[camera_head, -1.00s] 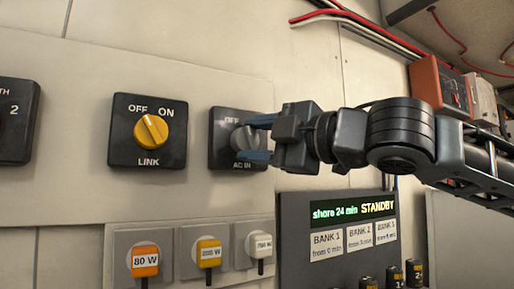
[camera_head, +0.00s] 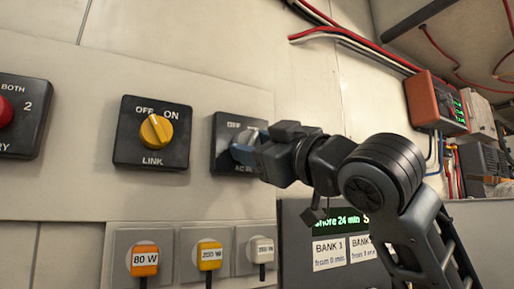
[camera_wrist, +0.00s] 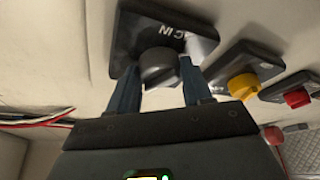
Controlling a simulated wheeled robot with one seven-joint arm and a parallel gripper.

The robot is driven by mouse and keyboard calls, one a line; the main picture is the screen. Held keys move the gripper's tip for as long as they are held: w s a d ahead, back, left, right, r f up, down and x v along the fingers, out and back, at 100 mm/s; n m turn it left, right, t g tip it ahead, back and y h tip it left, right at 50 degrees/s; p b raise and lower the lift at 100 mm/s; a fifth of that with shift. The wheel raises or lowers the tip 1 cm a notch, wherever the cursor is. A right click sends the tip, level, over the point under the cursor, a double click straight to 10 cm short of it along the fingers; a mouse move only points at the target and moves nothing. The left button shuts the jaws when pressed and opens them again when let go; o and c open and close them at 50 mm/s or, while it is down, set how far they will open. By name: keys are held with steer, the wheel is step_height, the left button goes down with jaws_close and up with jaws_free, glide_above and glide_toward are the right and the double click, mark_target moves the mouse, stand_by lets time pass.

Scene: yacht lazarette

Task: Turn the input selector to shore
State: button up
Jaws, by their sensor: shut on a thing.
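The input selector is a grey knob (camera_head: 250,136) on a black square plate (camera_head: 226,124) marked AC IN. "OFF" shows at its upper left; the other position labels are hidden by my gripper. My gripper (camera_head: 243,152) is shut on the knob with its blue fingers, coming from the right. In the wrist view the knob (camera_wrist: 158,66) sits between the two fingers, below the AC IN lettering. Which position the knob points to cannot be told. A dark panel (camera_head: 292,215) below has a green display (camera_head: 338,221) reading "shore 24 min", partly covered by my arm.
The yellow LINK knob (camera_head: 156,131) is just left of the selector, with a red knob (camera_head: 5,111) at the far left. Several labelled plugs (camera_head: 209,256) sit below. Red and white cables (camera_head: 355,38) and an orange meter (camera_head: 436,102) are at upper right.

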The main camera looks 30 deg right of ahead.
steer(key=shift+m+h, duration=0.4)
steer(key=shift+m, duration=0.1)
steer(key=o, duration=1)
steer(key=shift+o, duration=0.2)
steer(key=s+r+b+v, duration=0.1)
steer(key=r+b+v, duration=0.2)
steer(key=b+v, duration=0.9)
steer(key=shift+v, duration=2.15)
steer(key=shift+d+r, duration=0.1)
steer(key=shift+r, duration=0.15)
